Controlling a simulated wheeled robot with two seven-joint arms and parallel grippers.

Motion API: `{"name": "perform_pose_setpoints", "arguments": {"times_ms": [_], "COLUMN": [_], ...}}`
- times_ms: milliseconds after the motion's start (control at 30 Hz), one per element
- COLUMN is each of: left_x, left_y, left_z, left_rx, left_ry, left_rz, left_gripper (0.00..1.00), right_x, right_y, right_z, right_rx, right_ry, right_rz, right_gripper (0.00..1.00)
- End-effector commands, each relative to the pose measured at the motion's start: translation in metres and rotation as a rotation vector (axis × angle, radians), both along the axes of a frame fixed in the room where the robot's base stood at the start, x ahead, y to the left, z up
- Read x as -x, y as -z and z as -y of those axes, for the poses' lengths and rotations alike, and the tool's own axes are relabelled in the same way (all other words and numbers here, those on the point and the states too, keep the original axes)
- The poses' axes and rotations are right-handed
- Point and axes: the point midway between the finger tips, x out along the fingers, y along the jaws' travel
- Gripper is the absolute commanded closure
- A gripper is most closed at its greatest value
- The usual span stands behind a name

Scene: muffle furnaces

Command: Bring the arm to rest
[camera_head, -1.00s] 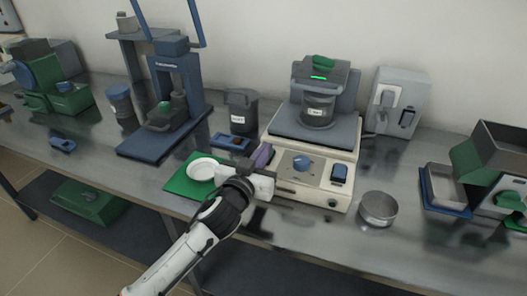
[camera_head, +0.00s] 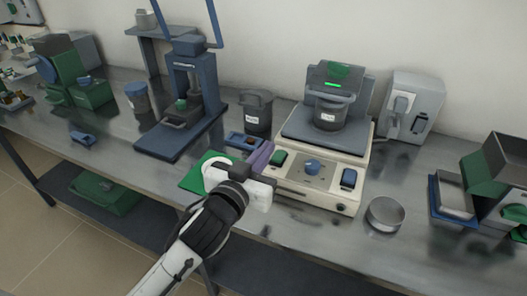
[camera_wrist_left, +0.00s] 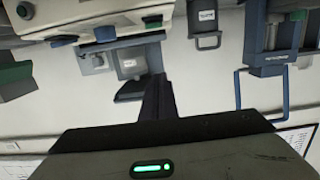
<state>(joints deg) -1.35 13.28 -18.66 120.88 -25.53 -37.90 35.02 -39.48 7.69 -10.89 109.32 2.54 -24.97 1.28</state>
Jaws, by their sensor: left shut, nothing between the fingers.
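My left arm comes in from the bottom of the head view. Its gripper (camera_head: 261,156) is shut and empty, held above the front of the bench. The gripper's white body hides part of a white round dish (camera_head: 212,172) on a green mat (camera_head: 193,181). The fingers show beside the left side of a cream device with a blue knob (camera_head: 312,167). In the left wrist view the shut fingers (camera_wrist_left: 157,95) appear dark, with the bench objects upside down beyond them. My right gripper is not seen.
The steel bench (camera_head: 295,240) holds a blue press (camera_head: 187,95), a dark lidded pot (camera_head: 256,110), a grey metal bowl (camera_head: 385,214) and a green hopper machine (camera_head: 490,165). The front strip right of the arm is mostly clear.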

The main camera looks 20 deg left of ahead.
Motion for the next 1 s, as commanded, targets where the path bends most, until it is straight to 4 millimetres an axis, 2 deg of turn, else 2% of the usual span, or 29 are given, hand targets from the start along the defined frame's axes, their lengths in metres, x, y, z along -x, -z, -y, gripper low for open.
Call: {"name": "perform_pose_setpoints", "arguments": {"times_ms": [133,567,667,767,833,900,1000], "left_x": [0.007,0.007,0.010,0.025,0.048,0.079,0.127], "left_y": [-0.003,-0.003,0.002,0.026,0.056,0.091,0.130], "left_z": [-0.001,-0.001,-0.003,-0.012,-0.022,-0.031,-0.039], "left_rx": [0.000,-0.001,-0.002,-0.009,-0.022,-0.040,-0.068], "left_ry": [0.000,0.000,-0.007,-0.035,-0.061,-0.080,-0.076], "left_rz": [0.000,0.000,-0.019,-0.111,-0.231,-0.384,-0.582], "left_gripper": [1.00,1.00,1.00,1.00,1.00,1.00,1.00], "right_x": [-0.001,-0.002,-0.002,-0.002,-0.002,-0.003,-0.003], "right_y": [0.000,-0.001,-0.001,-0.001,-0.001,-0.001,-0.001], "right_z": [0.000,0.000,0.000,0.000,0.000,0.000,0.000], "right_rx": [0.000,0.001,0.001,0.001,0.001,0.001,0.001], "right_ry": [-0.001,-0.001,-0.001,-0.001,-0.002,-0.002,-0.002], "right_rz": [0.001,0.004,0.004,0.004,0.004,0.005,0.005], "right_gripper": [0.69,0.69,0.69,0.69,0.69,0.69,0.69]}}
